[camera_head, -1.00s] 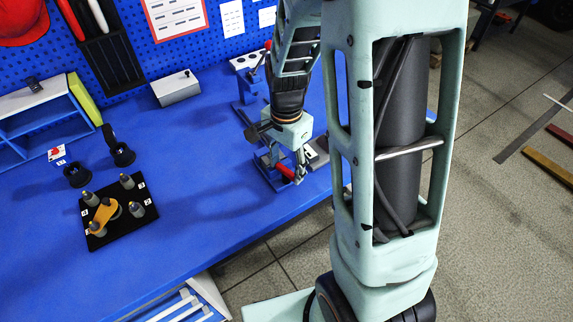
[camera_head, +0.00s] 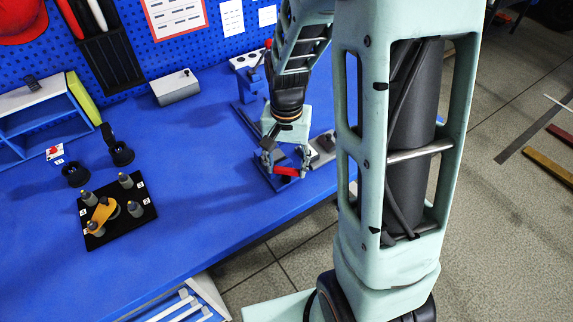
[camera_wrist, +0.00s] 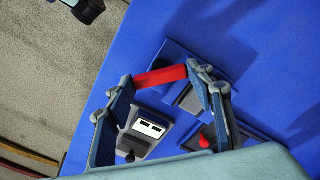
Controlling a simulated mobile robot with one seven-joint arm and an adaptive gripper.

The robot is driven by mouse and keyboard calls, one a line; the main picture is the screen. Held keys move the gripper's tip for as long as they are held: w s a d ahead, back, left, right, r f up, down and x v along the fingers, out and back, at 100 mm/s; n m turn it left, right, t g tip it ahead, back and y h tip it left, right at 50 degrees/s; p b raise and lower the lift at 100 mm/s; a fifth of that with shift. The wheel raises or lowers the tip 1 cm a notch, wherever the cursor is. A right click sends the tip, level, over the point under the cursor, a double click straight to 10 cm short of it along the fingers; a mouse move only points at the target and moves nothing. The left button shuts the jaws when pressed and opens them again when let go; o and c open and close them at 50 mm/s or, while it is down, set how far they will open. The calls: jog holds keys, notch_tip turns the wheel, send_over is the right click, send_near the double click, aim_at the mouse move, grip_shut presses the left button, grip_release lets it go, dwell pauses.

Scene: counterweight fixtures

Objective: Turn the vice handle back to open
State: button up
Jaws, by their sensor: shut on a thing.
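The red vice handle (camera_head: 287,171) lies nearly level in the head view, low at the front of the blue bench. It also shows as a short red bar (camera_wrist: 160,77) in the wrist view. My gripper (camera_head: 285,166) is shut on it, with one fingertip at each end of the bar. Both fingers of my gripper (camera_wrist: 160,80) show in the wrist view. The vice is mostly hidden behind my gripper; part of its blue base (camera_head: 258,168) shows beside the fingers.
A grey block (camera_head: 322,148) with white-marked windows in the wrist view (camera_wrist: 148,128) stands close beside my gripper. A red knob (camera_wrist: 204,141) is nearby. A black pegged board (camera_head: 138,216) sits far left. The bench's front edge is close; its middle is clear.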

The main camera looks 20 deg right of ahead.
aim_at(287, 169)
jog(key=n, duration=0.3)
jog(key=shift+n, duration=2.1)
jog(key=o, duration=1.2)
jog(key=shift+c, duration=0.2)
notch_tip(287, 169, up, 12)
